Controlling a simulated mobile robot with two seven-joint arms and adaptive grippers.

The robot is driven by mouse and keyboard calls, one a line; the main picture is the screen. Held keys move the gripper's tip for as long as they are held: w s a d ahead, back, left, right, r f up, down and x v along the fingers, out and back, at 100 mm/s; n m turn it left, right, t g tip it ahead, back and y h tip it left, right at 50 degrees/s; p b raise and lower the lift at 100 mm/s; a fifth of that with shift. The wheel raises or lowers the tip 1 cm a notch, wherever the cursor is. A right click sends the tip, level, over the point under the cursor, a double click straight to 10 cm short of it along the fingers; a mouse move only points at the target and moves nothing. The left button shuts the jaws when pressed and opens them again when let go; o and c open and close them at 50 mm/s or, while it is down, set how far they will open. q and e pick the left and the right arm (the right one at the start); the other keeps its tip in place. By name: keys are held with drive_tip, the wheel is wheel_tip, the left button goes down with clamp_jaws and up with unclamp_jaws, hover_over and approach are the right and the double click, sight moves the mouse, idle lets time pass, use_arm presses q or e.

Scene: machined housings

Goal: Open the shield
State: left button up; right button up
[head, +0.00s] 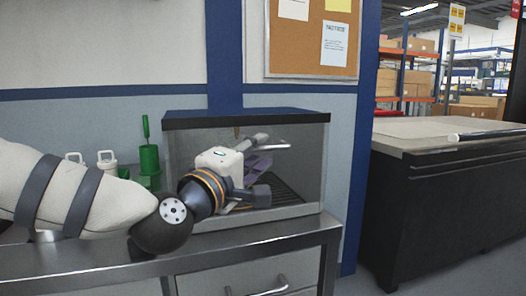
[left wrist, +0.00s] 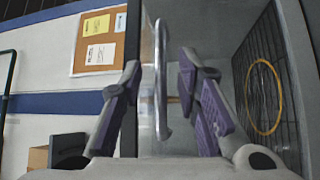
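The clear shield (head: 309,170) is the front pane of a dark-topped machine box (head: 245,116) on the steel bench. It looks lowered over the box's front. Its pale bar handle (head: 268,146) also shows in the left wrist view (left wrist: 161,75). My left gripper (head: 258,165) is in front of the shield. In the left wrist view its purple-padded fingers (left wrist: 160,85) stand apart, one on each side of the handle. Gaps show on both sides, so they look clear of it. My right gripper is in neither view.
A green bottle-like item (head: 149,158) and white containers (head: 106,160) stand left of the box, behind my left arm. The steel bench (head: 200,258) has a drawer below. A dark cabinet (head: 440,210) stands at the right, with a floor gap between.

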use_arm(q)
drive_tip(key=shift+x, duration=1.35)
clamp_jaws()
drive_tip(key=shift+r, duration=0.1)
